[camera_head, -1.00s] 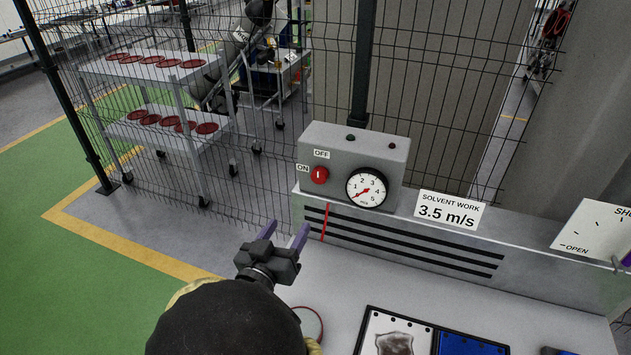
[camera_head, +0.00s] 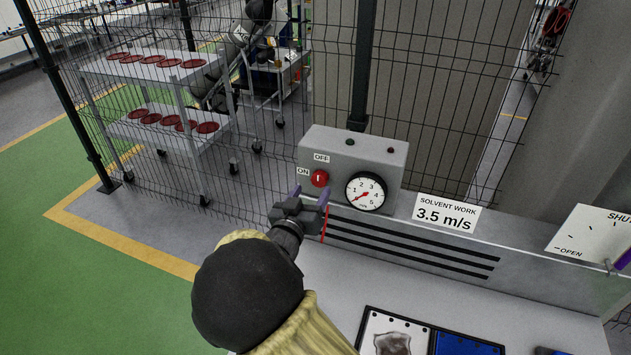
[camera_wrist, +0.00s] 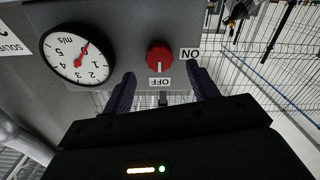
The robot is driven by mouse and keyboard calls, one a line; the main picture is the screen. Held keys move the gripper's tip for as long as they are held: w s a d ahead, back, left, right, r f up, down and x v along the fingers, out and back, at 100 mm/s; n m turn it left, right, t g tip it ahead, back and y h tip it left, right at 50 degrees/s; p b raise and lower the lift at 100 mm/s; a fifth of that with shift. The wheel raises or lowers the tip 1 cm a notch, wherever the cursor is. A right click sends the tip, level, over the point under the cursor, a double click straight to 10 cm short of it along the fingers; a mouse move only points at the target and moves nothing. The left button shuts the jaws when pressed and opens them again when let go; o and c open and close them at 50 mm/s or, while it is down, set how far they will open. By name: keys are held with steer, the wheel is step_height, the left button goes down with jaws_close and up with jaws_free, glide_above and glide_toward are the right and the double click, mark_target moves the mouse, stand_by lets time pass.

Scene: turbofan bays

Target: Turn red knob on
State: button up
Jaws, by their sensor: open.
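The round red knob (camera_head: 319,178) sits on the front of a grey control box (camera_head: 398,155), below an OFF label (camera_head: 321,158) and right of an ON label (camera_head: 303,171). Its white mark points toward OFF, as the upside-down wrist view of the knob (camera_wrist: 159,57) also shows. My gripper (camera_head: 309,193) is open and empty, just in front of and slightly below the knob. In the wrist view the knob lies between and beyond the fingertips (camera_wrist: 161,74); no contact shows. A dial gauge (camera_head: 366,191) is right of the knob, its needle at the low end.
A slotted grey panel (camera_head: 400,245) and a "SOLVENT WORK 3.5 m/s" sign (camera_head: 446,213) stand below and right of the box. A wire fence (camera_head: 440,90) is behind. A tray with a blue section (camera_head: 465,344) lies on the worktop in front.

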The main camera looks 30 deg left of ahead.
mark_target(318, 181)
steer(key=w, duration=0.4)
steer(key=shift+w+a+p, duration=0.1)
steer(key=shift+a+p, duration=0.15)
steer(key=shift+p, duration=0.1)
steer(key=c, duration=1)
